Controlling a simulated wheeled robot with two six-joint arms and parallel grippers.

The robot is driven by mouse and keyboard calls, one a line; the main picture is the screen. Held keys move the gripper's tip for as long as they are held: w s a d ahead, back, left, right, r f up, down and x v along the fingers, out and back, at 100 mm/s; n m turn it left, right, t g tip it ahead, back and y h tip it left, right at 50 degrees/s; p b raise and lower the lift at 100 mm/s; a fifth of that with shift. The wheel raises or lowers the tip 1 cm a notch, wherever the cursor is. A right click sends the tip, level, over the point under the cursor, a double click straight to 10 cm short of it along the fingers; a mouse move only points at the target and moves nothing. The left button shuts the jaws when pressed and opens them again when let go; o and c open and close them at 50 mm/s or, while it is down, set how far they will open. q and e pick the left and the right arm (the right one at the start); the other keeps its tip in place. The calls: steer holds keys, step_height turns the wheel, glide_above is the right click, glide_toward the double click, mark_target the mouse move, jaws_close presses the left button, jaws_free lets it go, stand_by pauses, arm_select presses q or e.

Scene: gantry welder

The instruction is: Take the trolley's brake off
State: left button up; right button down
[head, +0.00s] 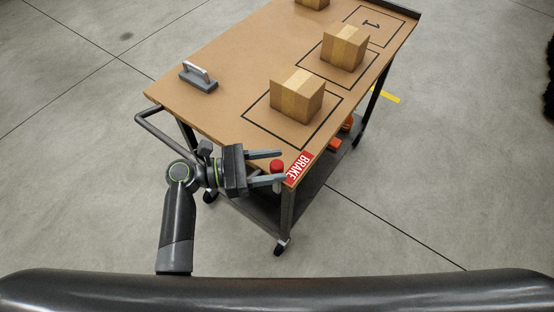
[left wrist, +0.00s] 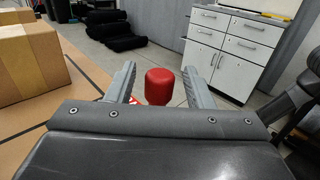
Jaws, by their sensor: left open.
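The trolley (head: 225,110) has a brown top, dark legs and a lower shelf. A red and white BRAKE label (head: 299,167) is on its near corner. A red brake knob (head: 277,166) stands beside the label at that corner, and it also shows in the left wrist view (left wrist: 160,86). My left gripper (head: 280,168) is open at the corner. In the left wrist view the knob stands upright between and beyond the two fingertips; I cannot tell whether they touch it. The knob's base is hidden. My right gripper is not in view.
Several cardboard boxes (head: 297,95) stand on the trolley top, some in black outlined squares. A grey block with a handle (head: 198,77) sits near the left edge. A push bar (head: 157,130) sticks out at the left. White drawers (left wrist: 235,48) stand beyond.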

arm_select(q)
steer(key=shift+w+d, duration=0.1)
steer(key=shift+d, duration=0.6)
steer(key=shift+c, duration=0.5)
jaws_close()
